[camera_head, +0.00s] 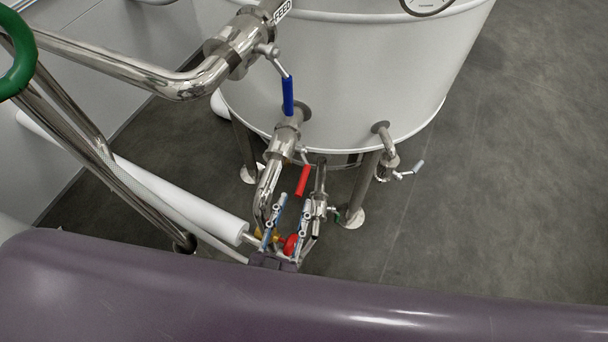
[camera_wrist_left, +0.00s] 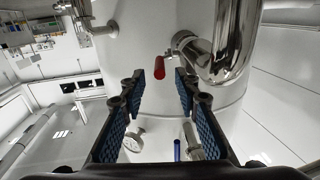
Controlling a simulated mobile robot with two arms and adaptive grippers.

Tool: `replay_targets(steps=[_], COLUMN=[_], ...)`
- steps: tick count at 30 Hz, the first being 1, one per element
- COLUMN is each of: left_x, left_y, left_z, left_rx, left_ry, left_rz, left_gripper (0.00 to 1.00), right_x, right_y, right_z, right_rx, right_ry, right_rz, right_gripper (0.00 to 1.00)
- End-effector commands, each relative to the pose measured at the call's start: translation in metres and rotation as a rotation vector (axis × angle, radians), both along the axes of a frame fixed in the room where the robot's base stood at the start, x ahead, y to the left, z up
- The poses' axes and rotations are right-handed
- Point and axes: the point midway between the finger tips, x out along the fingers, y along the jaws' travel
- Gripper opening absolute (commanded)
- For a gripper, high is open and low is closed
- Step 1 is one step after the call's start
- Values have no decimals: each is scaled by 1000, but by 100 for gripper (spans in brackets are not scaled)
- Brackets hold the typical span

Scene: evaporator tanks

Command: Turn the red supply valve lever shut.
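The red lever (camera_head: 302,181) hangs at a slant on the pipework below the white tank. My left gripper (camera_head: 292,202) is just below it in the head view, with its two blue-padded fingers spread apart. In the left wrist view the red lever (camera_wrist_left: 159,68) shows in the gap beyond the tips of the open fingers (camera_wrist_left: 160,92). No contact with the lever shows. The lever's pivot is partly hidden by pipe fittings. My right gripper is in neither view.
A blue lever (camera_head: 288,95) on the FEED pipe (camera_head: 232,45) is above. A steel pipe (camera_head: 268,185) runs close left of my gripper. A drain tap (camera_head: 388,160) and tank leg (camera_head: 358,195) stand to the right. A red round part (camera_head: 291,245) is near the gripper's base. Floor at right is clear.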

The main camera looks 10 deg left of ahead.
Motion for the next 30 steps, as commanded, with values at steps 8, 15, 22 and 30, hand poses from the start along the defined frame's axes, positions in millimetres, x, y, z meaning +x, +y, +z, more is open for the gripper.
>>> replay_targets(steps=[8,15,22,30], left_x=[44,67,71,70], left_y=[-7,-10,-10,-10], left_z=[3,1,0,0], left_rx=[0,0,0,0], left_ry=[-4,0,0,0], left_rz=[-1,-1,-2,-2], left_gripper=[29,29,29,11], right_x=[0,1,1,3], right_y=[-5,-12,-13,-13], right_z=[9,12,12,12], right_rx=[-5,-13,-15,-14], right_ry=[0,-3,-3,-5], right_rz=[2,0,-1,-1], right_gripper=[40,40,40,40])
